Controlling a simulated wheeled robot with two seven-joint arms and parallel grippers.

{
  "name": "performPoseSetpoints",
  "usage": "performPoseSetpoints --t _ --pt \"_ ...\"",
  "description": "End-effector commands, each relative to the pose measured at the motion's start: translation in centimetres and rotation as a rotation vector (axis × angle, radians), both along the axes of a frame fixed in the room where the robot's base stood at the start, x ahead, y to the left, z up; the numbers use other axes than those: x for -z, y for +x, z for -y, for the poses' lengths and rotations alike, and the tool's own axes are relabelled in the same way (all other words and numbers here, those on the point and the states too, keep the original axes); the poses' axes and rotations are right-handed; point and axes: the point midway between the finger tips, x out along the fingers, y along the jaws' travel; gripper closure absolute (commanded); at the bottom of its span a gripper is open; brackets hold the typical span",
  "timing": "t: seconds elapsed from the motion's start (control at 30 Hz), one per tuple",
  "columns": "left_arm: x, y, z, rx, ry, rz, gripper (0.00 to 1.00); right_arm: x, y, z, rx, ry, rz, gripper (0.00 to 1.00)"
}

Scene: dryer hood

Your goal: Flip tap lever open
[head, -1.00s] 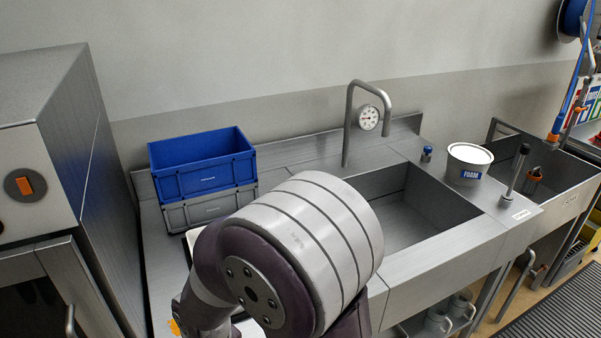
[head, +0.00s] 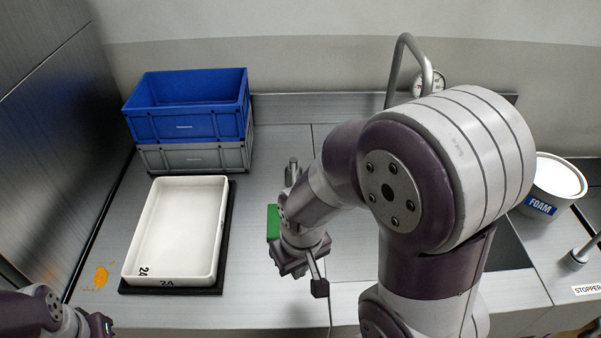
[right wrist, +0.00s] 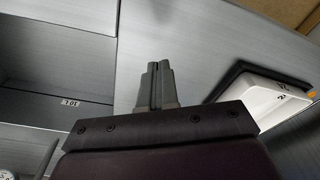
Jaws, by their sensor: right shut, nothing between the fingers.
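The tap's bent grey spout (head: 402,62) rises at the back wall in the head view, behind my right arm. Its lower part is hidden by the arm, and I cannot make out its lever. My right gripper (head: 318,285) hangs over the bare steel counter, apart from the tap and in front of it. In the right wrist view its grey fingers (right wrist: 157,68) are shut together with nothing between them. My left gripper (head: 100,325) is partly in view at the bottom left, and its fingers do not show clearly.
A white tray (head: 138,232) on a black base lies left of my right gripper. Blue (head: 188,126) and grey (head: 192,157) crates are stacked behind it. A green piece (head: 273,222) shows beside my wrist. A FOAM tub (head: 540,208) stands at the right. The sink is mostly hidden.

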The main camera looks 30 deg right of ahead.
Motion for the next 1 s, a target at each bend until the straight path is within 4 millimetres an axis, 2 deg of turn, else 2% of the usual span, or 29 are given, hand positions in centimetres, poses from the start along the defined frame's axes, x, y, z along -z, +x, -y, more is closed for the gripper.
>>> performPoseSetpoints --t 0.13,0.2,0.27,0.4,0.5,0.6,0.77,1.0 --pt "-0.3 0.0 0.0 0.0 0.0 0.0 0.57 -0.4 0.4 0.1 -0.012 0.001 0.0 1.0" --pt "-1.3 0.0 0.0 0.0 0.0 0.0 0.57 -1.5 2.0 0.4 -0.064 0.002 -0.006 1.0" --pt "-2.7 0.0 0.0 0.0 0.0 0.0 0.57 -3.0 4.5 0.9 -0.149 0.01 -0.012 1.0" --pt "-6.2 0.0 0.0 0.0 0.0 0.001 0.57 -6.6 11.7 3.1 -0.453 0.06 -0.003 1.0" --pt "-8.1 0.0 0.0 0.0 0.0 0.0 0.57 -8.3 16.2 5.1 -0.687 0.103 0.044 1.0" --pt "-9.4 0.0 0.0 0.0 0.0 0.0 0.57 -9.5 19.3 6.8 -0.882 0.129 0.111 1.0" --pt "-10.2 0.0 0.0 0.0 0.0 0.0 0.57 -10.2 21.8 8.4 -1.061 0.137 0.192 1.0" --pt "-10.0 0.0 0.0 0.0 0.0 0.0 0.57 -10.1 22.1 8.6 -1.095 0.135 0.207 1.0"
